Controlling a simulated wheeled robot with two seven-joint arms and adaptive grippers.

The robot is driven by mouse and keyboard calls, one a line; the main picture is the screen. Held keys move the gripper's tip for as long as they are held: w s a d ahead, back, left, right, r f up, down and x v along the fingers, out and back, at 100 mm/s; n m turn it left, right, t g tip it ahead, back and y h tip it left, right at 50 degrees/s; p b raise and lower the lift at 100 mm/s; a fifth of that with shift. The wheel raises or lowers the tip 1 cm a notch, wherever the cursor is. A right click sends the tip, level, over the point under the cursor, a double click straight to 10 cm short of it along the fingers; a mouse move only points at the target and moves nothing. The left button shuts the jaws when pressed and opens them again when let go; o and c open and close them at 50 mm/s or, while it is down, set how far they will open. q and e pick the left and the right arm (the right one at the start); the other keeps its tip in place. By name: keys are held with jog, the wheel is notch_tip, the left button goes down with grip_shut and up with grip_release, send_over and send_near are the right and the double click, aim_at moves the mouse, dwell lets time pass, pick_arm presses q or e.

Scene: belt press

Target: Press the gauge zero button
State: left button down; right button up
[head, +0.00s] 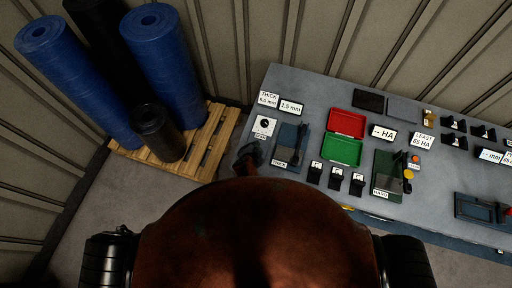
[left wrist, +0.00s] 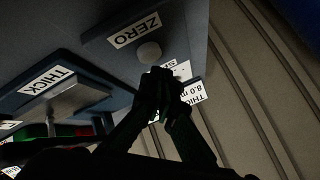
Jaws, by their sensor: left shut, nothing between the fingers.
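The zero button (left wrist: 149,52) is a round grey knob beside a white "ZERO" label (left wrist: 135,30) on a dark panel in the left wrist view. My left gripper (left wrist: 161,80) is shut and empty, its dark fingertips just below the button in that picture. I cannot tell whether they touch it. In the head view my left gripper (head: 249,157) is at the left edge of the bench, left of the thickness gauge (head: 288,148) with its "THICK" plate. The button cannot be made out there. My right gripper is not in view.
The grey bench (head: 330,90) carries a dial (head: 264,126), a red tray (head: 346,122), a green tray (head: 341,149), several black switches and a hardness gauge (head: 390,172). Blue rolls (head: 165,60) stand on a wooden pallet (head: 205,140) at the left.

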pick_arm(q)
jog(key=shift+f, duration=0.45)
jog(key=shift+f+b, duration=0.3)
jog(key=shift+f, duration=0.15)
dwell(0.7)
dwell(0.3)
jog(key=shift+r+p, duration=0.9)
jog(key=shift+p, duration=0.1)
notch_tip(320, 180, up, 5)
jog(key=p, duration=0.5)
jog(key=shift+r, duration=0.1)
